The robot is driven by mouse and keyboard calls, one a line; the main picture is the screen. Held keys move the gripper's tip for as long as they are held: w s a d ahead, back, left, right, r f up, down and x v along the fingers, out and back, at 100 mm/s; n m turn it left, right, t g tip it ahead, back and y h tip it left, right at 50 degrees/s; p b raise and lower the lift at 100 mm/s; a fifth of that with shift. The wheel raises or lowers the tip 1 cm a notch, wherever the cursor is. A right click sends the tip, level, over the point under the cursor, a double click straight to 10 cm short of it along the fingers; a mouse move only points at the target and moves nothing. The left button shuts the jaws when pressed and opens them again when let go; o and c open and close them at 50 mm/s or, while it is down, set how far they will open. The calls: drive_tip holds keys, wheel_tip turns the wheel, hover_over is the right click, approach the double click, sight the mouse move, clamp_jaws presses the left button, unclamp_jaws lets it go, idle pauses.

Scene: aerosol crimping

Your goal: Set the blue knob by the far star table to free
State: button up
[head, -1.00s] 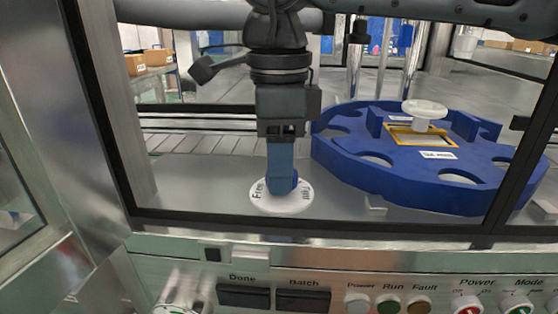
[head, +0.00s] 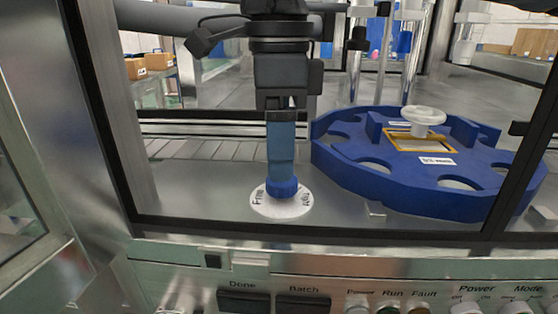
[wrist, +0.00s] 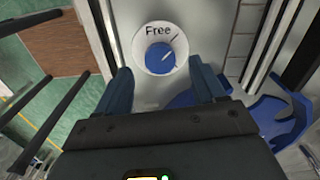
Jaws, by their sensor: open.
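The blue knob (head: 284,187) sits on a round white dial plate (head: 283,207) on the grey deck, left of the blue star table (head: 400,190). The plate reads "Free" on its left and another word on its right. My gripper (head: 282,174) points down just above the knob. Its blue fingers (wrist: 164,88) are apart, with nothing between them.
A dark window frame and a front panel with Done and Batch buttons (head: 244,302) lie in front of the deck. A white round handle (head: 424,115) stands on the star table. A small metal block (head: 375,209) lies right of the dial.

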drive_tip(key=shift+r, duration=2.05)
